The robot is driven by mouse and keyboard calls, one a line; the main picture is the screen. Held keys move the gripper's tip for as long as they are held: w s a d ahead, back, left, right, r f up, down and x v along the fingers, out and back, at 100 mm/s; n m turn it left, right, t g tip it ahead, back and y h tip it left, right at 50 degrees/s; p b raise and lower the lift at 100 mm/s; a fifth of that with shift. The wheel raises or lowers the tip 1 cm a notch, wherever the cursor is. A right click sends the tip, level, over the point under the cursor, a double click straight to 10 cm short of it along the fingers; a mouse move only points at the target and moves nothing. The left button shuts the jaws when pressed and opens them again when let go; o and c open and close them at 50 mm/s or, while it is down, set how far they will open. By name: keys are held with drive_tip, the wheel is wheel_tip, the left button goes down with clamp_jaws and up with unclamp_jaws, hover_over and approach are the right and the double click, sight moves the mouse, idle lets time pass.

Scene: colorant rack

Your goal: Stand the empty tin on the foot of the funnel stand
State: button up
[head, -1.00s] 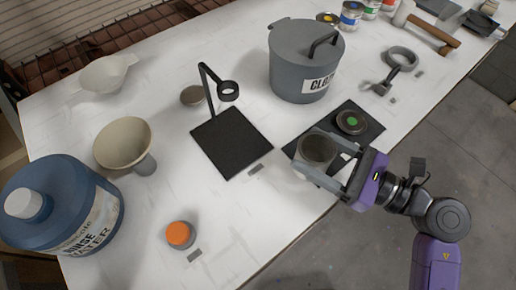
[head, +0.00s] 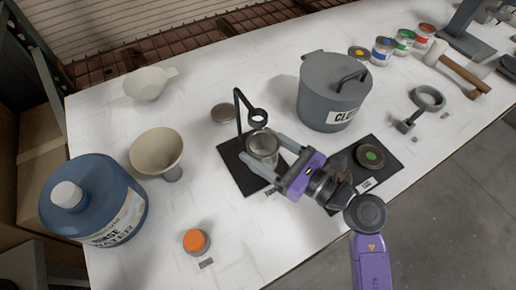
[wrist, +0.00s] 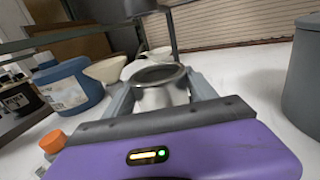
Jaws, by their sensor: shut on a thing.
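My gripper (head: 272,162) is shut on the empty tin (head: 262,147), a grey open-topped can held upright between the two fingers. The tin also shows in the wrist view (wrist: 160,97). In the head view it is over the black square foot (head: 234,172) of the funnel stand, just in front of the post and below the ring (head: 257,117). I cannot tell whether its bottom touches the foot. The funnel (head: 157,150) stands apart to the left, wide mouth up.
A grey lidded bucket (head: 325,95) stands behind right. A dark mat (head: 345,180) with a green-marked disc (head: 370,157) lies to the right.

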sight(252, 149)
drive_tip(key=shift+w+a, duration=0.15)
drive_tip(key=shift+a, duration=0.15)
drive_tip(key=shift+w+a+f, duration=0.1)
drive_tip(key=shift+a+f, duration=0.05)
drive_tip(key=shift+f, duration=0.75)
drive_tip(key=shift+w+a+f, duration=0.1)
drive_tip(key=shift+a+f, duration=0.05)
drive_tip(key=shift+f, duration=0.75)
drive_tip(key=shift+f, duration=0.1)
drive_tip(key=o, duration=1.3)
drive_tip(key=shift+o, duration=0.2)
drive_tip(key=shift+r+p, duration=0.2)
drive_tip(key=shift+p, duration=0.1)
drive_tip(key=b+v, duration=0.2)
drive_tip(key=v, duration=0.9)
drive_tip(key=shift+d+f+b, duration=0.1)
drive_tip(key=shift+f+b, duration=0.1)
drive_tip(key=shift+b, duration=0.1)
drive_tip(key=shift+s+d+r, duration=0.1)
drive_tip(key=shift+s+d, duration=0.2)
